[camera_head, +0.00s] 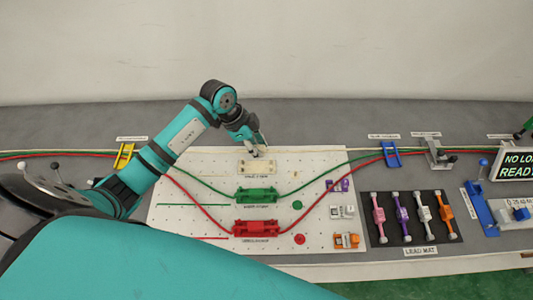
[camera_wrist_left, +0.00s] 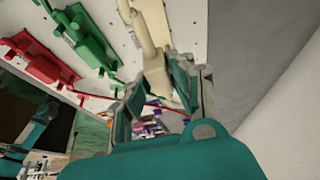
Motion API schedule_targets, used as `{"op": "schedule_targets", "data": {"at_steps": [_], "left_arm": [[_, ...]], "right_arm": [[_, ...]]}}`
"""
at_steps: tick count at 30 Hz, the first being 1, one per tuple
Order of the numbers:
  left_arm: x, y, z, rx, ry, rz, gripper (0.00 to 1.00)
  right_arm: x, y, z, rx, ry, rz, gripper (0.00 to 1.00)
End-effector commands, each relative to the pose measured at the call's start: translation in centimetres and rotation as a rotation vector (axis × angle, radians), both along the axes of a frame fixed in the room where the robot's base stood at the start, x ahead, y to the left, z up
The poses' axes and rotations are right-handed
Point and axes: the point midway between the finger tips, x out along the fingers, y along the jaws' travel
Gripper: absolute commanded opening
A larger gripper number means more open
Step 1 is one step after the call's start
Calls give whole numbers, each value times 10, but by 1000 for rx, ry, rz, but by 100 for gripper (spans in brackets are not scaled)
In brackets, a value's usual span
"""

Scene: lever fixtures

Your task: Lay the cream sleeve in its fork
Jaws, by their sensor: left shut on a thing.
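The cream fork (camera_head: 257,168) stands at the top middle of the white pegboard, behind the green and red fixtures. My left gripper (camera_head: 258,150) is directly over it, fingers down. In the left wrist view my left gripper (camera_wrist_left: 163,105) is shut on the cream sleeve (camera_wrist_left: 157,82), a pale piece between the two fingers. Another cream part (camera_wrist_left: 155,15) shows just beyond it at the top. The fingers hide part of the sleeve in the head view, and I cannot tell whether it touches the fork. My right gripper is not clearly visible.
A green fixture (camera_head: 257,195) and a red fixture (camera_head: 256,228) sit in front on the pegboard (camera_head: 190,185), with green and red cables through them. A black lead mat (camera_head: 447,230) with several coloured leads lies right. A yellow clip (camera_head: 124,156) stands left, a blue one (camera_head: 390,154) right.

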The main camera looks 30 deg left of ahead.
Motion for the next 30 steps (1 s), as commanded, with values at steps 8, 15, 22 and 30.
{"op": "schedule_targets", "data": {"at_steps": [8, 15, 22, 30], "left_arm": [[0, 0, -1, 0, 0, 0, 0], [-1, 0, 2, 1, 1, -1, 0], [-1, 0, -21, 0, 1, 0, 0], [0, 0, -31, 1, -1, -1, 0]], "right_arm": [[-1, 37, -1, 45, 2, 0, 40], [-1, 30, 8, 36, 1, 4, 40], [0, 16, -7, 20, 0, -1, 40], [0, 17, -12, 21, -1, -2, 40]]}}
